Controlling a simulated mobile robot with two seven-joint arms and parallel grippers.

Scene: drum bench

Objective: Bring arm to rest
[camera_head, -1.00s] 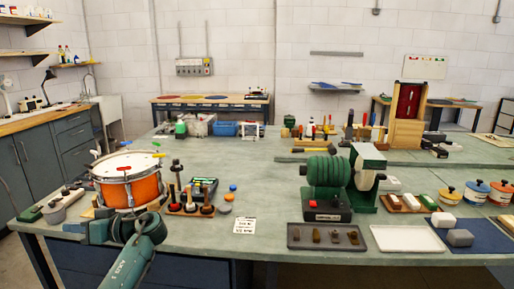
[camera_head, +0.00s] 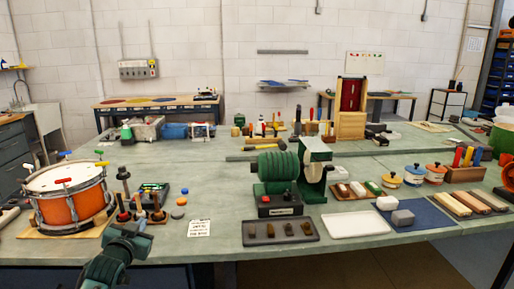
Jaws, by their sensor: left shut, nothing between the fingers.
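My left arm rises from the bottom left of the head view. Its gripper (camera_head: 127,233) is shut and empty at the front edge of the bench (camera_head: 290,258), right of the orange snare drum (camera_head: 60,208) and in front of a stand of dark-handled tools (camera_head: 140,212). The fingertips are small and dark, and I cannot tell whether they touch the bench. My right gripper is not in view.
A green machine (camera_head: 278,172) stands mid-bench behind a dark tray (camera_head: 262,232) of small pieces. A white tray (camera_head: 356,224), a blue mat (camera_head: 425,222) and lidded pots (camera_head: 412,173) lie to the right. A printed card (camera_head: 200,228) lies near the front edge.

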